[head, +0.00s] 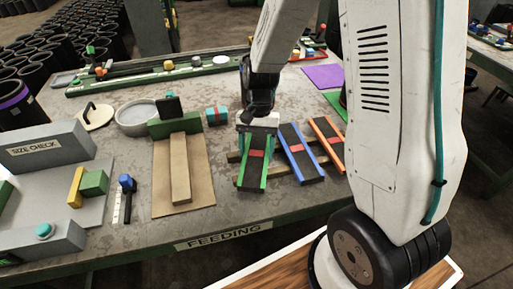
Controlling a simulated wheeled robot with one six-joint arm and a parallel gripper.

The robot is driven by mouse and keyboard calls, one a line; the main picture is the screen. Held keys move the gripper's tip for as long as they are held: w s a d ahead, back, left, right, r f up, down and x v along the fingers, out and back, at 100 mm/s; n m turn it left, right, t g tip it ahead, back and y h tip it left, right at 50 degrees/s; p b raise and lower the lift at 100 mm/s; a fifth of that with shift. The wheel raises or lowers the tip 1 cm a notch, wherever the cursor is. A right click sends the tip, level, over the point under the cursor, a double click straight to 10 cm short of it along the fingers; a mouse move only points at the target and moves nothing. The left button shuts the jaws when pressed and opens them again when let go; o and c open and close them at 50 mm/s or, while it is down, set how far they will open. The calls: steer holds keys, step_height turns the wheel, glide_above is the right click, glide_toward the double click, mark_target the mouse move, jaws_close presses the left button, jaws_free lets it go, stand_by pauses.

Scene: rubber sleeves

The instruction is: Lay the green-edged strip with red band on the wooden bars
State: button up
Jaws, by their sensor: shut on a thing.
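The green-edged strip (252,176) is dark with a red band across it. It slopes toward the table's front edge, over the left part of the wooden bars (234,157). My gripper (257,127) is shut on its far end. I cannot tell whether the strip touches the bars or is held just above them. A blue-edged strip (300,153) and an orange-edged strip (328,142), each with a red band, lie across the bars to the right. My arm hides part of the area behind the gripper.
A cardboard-coloured mat (205,190) with a wooden piece and green block (172,124) lies to the left. A teal box with a red band (216,115) stands near my gripper. A grey size-check fixture (45,150) is far left. The table front by the FEEDING label (222,236) is clear.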

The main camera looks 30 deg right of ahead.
mark_target(258, 144)
steer(key=shift+f, duration=0.55)
steer(key=o, duration=1.1)
steer(key=shift+o, duration=0.2)
steer(key=shift+v, duration=3.9)
